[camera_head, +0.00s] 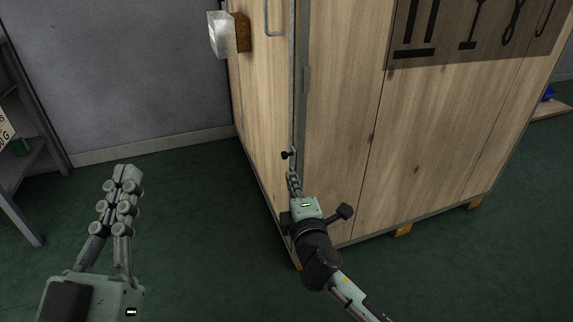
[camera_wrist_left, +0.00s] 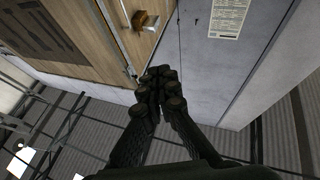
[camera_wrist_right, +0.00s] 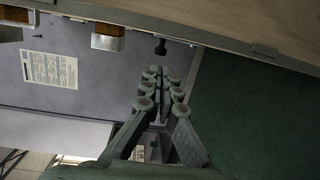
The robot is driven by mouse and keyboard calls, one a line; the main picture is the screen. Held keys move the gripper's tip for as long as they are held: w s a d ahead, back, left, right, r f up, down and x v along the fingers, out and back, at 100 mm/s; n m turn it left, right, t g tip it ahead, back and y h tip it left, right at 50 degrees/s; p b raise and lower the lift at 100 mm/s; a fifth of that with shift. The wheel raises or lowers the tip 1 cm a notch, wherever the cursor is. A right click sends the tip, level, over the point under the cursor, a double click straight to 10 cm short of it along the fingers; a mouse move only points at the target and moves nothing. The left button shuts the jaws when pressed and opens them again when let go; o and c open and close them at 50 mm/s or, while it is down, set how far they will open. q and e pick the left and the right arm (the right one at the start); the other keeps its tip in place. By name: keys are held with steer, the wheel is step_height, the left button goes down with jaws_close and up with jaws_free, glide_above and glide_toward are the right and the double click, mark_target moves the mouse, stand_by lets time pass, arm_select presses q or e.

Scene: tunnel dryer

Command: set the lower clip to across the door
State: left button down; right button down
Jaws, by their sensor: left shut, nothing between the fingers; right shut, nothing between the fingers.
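The lower clip (camera_head: 287,155) is a small black knob low on the metal-edged corner of the wooden dryer cabinet. It also shows in the right wrist view (camera_wrist_right: 160,47), just beyond the fingertips. Its exact angle to the door is hard to tell. The door (camera_head: 262,95) looks to be the narrower wooden face left of that corner, with a metal bar handle (camera_head: 270,20) at the top. My right gripper (camera_head: 293,178) is shut and empty, just below the clip, with a small gap visible. My left gripper (camera_head: 127,172) is shut and empty over the floor, away from the cabinet.
A metal-and-wood block (camera_head: 222,35) sticks out from the cabinet's left side. A grey shelf rack (camera_head: 40,130) stands at far left. Green floor (camera_head: 190,220) is clear between rack and cabinet. A printed sheet (camera_wrist_right: 48,70) hangs on a grey surface in the right wrist view.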

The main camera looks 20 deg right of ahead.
mark_target(284, 157)
steer(key=w, duration=0.6)
steer(key=shift+w+d+f, duration=0.15)
steer(key=shift+d+f, duration=0.1)
steer(key=shift+d, duration=0.15)
arm_select(q)
steer(key=shift+s+a+r+t+b, duration=0.15)
steer(key=shift+r+t, duration=0.15)
steer(key=shift+r, duration=0.1)
steer(key=shift+s+a+r+t+b, duration=0.1)
steer(key=shift+r+t+b, duration=0.05)
steer(key=shift+r+t, duration=0.2)
arm_select(e)
steer(key=shift+w+d, duration=0.1)
steer(key=shift+w, duration=0.5)
